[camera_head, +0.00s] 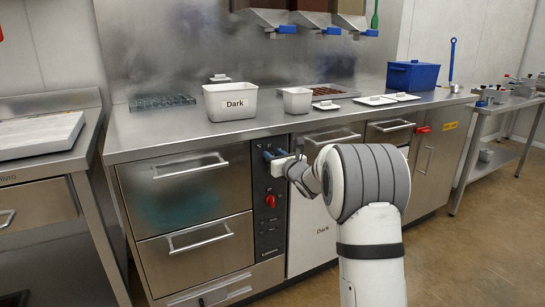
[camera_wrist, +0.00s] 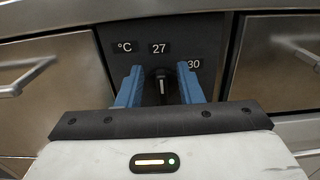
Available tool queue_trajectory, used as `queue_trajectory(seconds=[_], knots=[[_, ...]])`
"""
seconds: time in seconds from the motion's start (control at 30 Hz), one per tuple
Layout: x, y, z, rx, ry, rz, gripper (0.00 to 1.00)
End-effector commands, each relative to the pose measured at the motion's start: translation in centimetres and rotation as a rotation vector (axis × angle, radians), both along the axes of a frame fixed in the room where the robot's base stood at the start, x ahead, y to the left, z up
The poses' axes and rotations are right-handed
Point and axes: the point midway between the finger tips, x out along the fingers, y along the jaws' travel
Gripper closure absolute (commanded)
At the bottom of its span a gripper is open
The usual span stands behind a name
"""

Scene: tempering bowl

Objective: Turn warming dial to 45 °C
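The warming dial (camera_wrist: 162,86) is a dark knob on the black control panel (camera_head: 270,222) between the steel drawers and the white door. In the wrist view its pale pointer line stands about upright. Labels "°C" (camera_wrist: 124,47), "27" (camera_wrist: 159,48) and "30" (camera_wrist: 193,64) surround it; no 45 mark is visible. My gripper (camera_wrist: 160,92) has two blue fingers, one on each side of the dial, with a gap to the knob on both sides. In the head view my gripper (camera_head: 272,156) is at the panel's upper part and hides the dial.
A red knob (camera_head: 270,201) sits lower on the same panel. Drawer handles (camera_head: 190,166) stick out on the left, and another handle (camera_head: 332,136) is on the right. A "Dark" tub (camera_head: 231,102) and a smaller white tub (camera_head: 297,100) stand on the counter above.

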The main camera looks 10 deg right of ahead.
Motion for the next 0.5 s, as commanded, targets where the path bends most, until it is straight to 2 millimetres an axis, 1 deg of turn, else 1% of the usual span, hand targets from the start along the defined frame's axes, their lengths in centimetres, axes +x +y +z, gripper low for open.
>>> queue_trajectory(seconds=[0.03,0.37,0.4,0.5], knots=[[-0.01,-0.03,0.01,0.000,0.000,0.000,0.71],[-0.03,-0.06,-0.01,0.000,0.000,0.000,0.98],[-0.03,-0.06,-0.01,0.000,0.000,0.000,1.00],[-0.04,-0.05,-0.02,0.000,0.000,0.000,1.00]])
